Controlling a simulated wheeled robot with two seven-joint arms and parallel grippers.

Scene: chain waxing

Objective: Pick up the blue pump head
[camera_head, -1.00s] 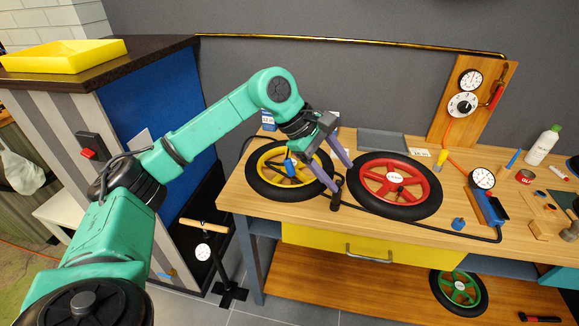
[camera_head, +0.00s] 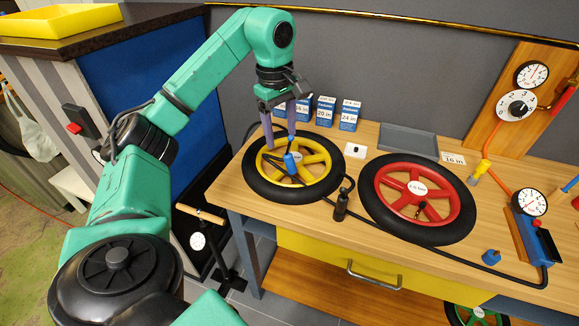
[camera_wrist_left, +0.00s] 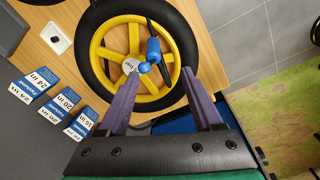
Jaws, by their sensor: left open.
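The blue pump head (camera_head: 291,163) appears to be the small blue cylinder with a rounded end on the yellow-spoked wheel (camera_head: 320,181), near its hub. A dark lever or hose piece lies beside it. It also shows in the left wrist view (camera_wrist_left: 153,51), just beyond the fingertips. My left gripper (camera_head: 280,141) points down over the yellow wheel, open and empty, with its purple fingers apart. In the left wrist view the gripper (camera_wrist_left: 160,72) has the pump head roughly between and ahead of its fingertips, without visible contact. My right gripper is not in view.
A red-spoked wheel (camera_head: 412,190) lies to the right. A black valve-like piece (camera_head: 341,205) stands between the wheels. Several blue boxes (camera_head: 325,111) stand behind. A gauge (camera_head: 532,202), another small blue piece (camera_head: 491,257) and a black hose lie at right.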

